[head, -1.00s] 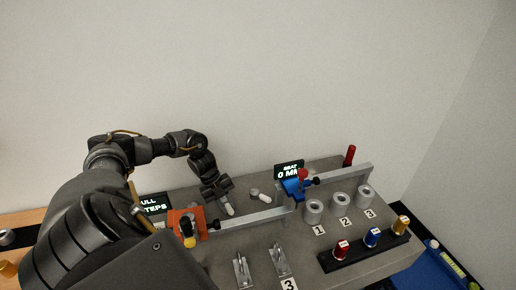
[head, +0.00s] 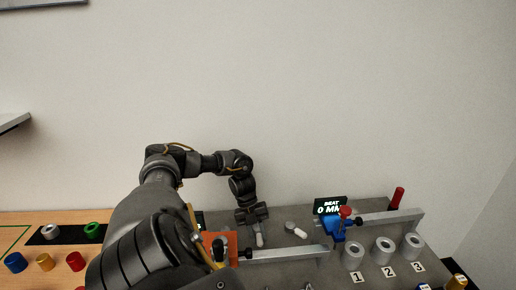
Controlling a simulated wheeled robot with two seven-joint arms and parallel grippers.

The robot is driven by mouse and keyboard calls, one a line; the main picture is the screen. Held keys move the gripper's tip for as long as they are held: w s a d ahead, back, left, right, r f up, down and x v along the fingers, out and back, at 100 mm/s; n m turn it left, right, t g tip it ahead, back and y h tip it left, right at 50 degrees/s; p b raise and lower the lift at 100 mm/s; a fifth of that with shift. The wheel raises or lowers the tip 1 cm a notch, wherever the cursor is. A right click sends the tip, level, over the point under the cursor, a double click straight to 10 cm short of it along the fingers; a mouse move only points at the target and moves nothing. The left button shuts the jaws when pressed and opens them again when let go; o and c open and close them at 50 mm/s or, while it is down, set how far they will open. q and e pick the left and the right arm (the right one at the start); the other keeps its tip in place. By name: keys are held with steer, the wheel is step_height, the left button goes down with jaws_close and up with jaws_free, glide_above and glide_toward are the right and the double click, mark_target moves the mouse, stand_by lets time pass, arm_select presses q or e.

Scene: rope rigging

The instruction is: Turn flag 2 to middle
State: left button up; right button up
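My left gripper (head: 252,216) points down at the back of the grey bench, close to the wall. A small white rounded piece (head: 260,240) stands just below its fingers; I cannot tell whether they touch it. A second white rounded piece (head: 297,231) on a grey base lies to the right, apart from the gripper. These may be flags, but no number shows on them, so I cannot tell which is flag 2. The gripper's finger opening is too small and dark to judge. My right gripper is not in view.
An orange plate (head: 232,242) and a silver bar (head: 290,253) lie in front of the gripper. Coloured knobs (head: 45,262) stand on the left wooden table.

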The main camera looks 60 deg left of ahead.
arm_select(q)
steer(key=shift+o, duration=0.3)
steer(key=shift+a+r, duration=0.2)
steer(key=shift+r, duration=0.1)
steer(key=b+v, duration=0.1)
steer(key=v, duration=0.9)
